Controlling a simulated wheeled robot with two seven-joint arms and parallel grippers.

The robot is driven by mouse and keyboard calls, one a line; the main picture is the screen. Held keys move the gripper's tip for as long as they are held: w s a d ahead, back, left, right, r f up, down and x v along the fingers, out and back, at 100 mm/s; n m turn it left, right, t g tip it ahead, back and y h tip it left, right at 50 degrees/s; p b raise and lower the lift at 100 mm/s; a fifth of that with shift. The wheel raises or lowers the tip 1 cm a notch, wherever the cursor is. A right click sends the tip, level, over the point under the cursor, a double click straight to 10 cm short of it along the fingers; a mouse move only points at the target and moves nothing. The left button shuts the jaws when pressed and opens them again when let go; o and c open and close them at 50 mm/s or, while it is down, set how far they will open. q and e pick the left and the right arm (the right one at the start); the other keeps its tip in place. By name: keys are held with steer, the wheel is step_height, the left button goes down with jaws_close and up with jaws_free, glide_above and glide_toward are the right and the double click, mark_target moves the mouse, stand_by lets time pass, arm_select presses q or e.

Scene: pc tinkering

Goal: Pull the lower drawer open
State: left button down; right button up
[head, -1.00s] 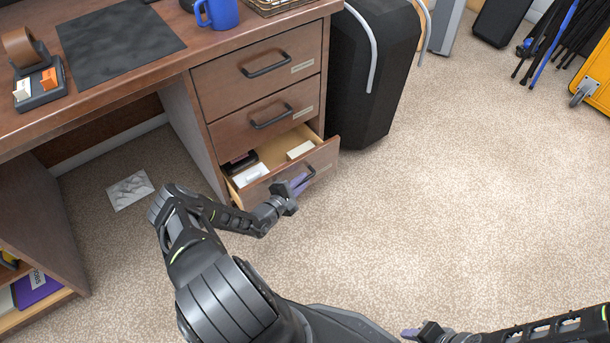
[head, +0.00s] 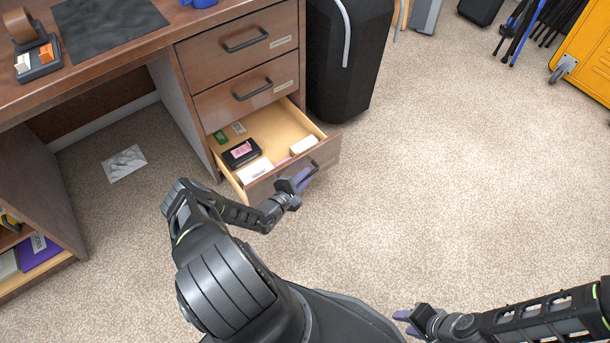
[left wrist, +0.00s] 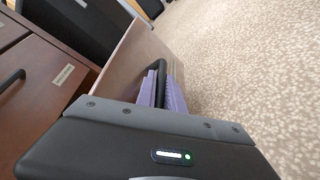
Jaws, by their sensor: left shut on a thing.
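The lower drawer (head: 328,155) of the wooden desk stands well open, showing a light wood inside with small boxes in it. My left gripper (head: 304,178) is at its front and shut on the dark bar handle (left wrist: 160,66). In the left wrist view the purple fingers (left wrist: 161,92) sit on both sides of that handle. The handle is partly hidden by the gripper in the head view. My right gripper (head: 406,323) is at the bottom right, away from the desk, over the carpet; its finger gap is not clear.
Two closed drawers (head: 225,60) are above the open one. A black case (head: 345,70) stands right beside the desk. A paper sheet (head: 124,164) lies on the floor under the desk. The carpet (head: 450,180) to the right is clear.

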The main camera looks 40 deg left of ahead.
arm_select(q)
steer(key=c, duration=1.7)
jaws_free()
steer(key=p+v, duration=0.2)
steer(key=v, duration=0.5)
steer(key=shift+s+r+p, duration=0.1)
steer(key=shift+s+p, duration=0.25)
steer(key=shift+s, duration=0.05)
